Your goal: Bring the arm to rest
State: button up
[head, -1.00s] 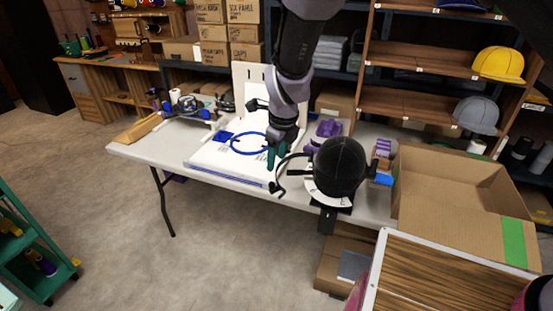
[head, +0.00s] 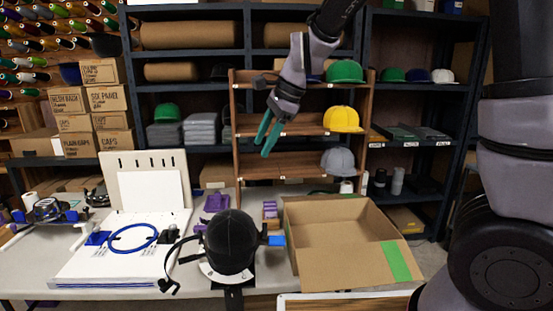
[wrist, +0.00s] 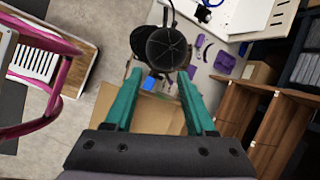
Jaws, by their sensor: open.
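My gripper (head: 269,136) is raised in the air in the head view, in front of the wooden cap shelf and above the table. Its two green fingers stand apart with nothing between them. In the wrist view my gripper (wrist: 158,95) also shows open and empty, pointing down over the table and the open box. A black cap (head: 230,242) sits on a stand at the table's front edge, below my gripper and clear of it. The cap also shows in the wrist view (wrist: 167,48), beyond the fingertips.
An open cardboard box (head: 345,265) stands right of the cap. A white board with a blue hoop (head: 133,238) lies on the table (head: 30,283) at left. The wooden shelf (head: 290,161) behind holds green, yellow and grey caps. Dark metal racks stand at the back.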

jog(key=s+d+r+n+t, duration=0.2)
jog(key=d+r, duration=0.3)
jog(key=d, duration=0.4)
jog(key=s+d+r+n+t, duration=0.1)
jog(key=s+d+r+n, duration=0.15)
jog(key=d+r, duration=0.4)
jog(key=s+d+n+t+h, duration=0.2)
jog(key=s+d, duration=0.6)
jog(key=d, duration=0.4)
jog(key=shift+s+n+t+h, duration=0.3)
jog(key=shift+n+h, duration=0.2)
jog(key=shift+n, duration=0.75)
